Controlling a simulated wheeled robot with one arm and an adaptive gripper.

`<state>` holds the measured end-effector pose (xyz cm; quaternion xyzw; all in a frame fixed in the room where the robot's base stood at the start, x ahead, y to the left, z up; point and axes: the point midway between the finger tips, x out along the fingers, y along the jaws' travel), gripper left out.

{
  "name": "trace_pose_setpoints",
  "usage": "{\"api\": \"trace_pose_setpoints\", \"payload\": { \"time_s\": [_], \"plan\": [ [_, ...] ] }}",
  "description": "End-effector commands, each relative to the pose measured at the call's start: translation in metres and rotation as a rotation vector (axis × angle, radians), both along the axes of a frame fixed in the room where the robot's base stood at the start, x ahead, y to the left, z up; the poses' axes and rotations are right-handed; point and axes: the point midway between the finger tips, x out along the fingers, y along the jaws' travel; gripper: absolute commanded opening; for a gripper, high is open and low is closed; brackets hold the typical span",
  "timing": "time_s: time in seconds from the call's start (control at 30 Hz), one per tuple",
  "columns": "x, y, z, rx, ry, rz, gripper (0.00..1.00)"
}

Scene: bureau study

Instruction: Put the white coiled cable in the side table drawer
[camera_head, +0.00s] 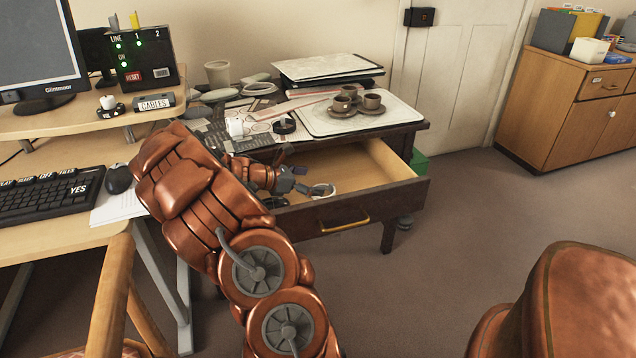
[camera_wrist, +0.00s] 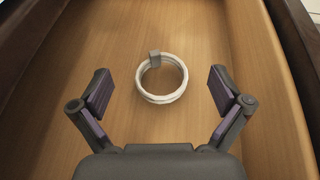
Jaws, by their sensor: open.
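The white coiled cable (camera_wrist: 161,98) lies on the wooden floor of the open drawer (camera_wrist: 194,40) in the wrist view. It is a round coil with a grey connector at its upper left. In the head view the cable (camera_head: 322,190) shows just beyond my fingers, inside the pulled-out side table drawer (camera_head: 348,229). My gripper (camera_wrist: 158,95) is open, with its fingers apart on either side of the coil and not touching it. My gripper also shows in the head view (camera_head: 303,187), reaching into the drawer, with my arm hiding its left part.
The side table (camera_head: 428,126) bears a tray (camera_head: 385,122) with several brown cups, papers and books. A desk (camera_head: 40,236) with keyboard (camera_head: 45,196) and monitor (camera_head: 32,50) stands at the left. A wooden cabinet (camera_head: 555,115) is at the back right. Floor right of the drawer is clear.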

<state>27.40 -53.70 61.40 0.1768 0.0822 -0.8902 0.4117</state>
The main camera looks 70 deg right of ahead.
Motion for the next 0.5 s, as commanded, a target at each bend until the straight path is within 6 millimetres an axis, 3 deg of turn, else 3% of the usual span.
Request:
{"api": "trace_pose_setpoints", "payload": {
  "time_s": [0.5],
  "plan": [
    [0.052,0.06,0.034,0.0,-0.001,0.004,1.0]
  ]
}}
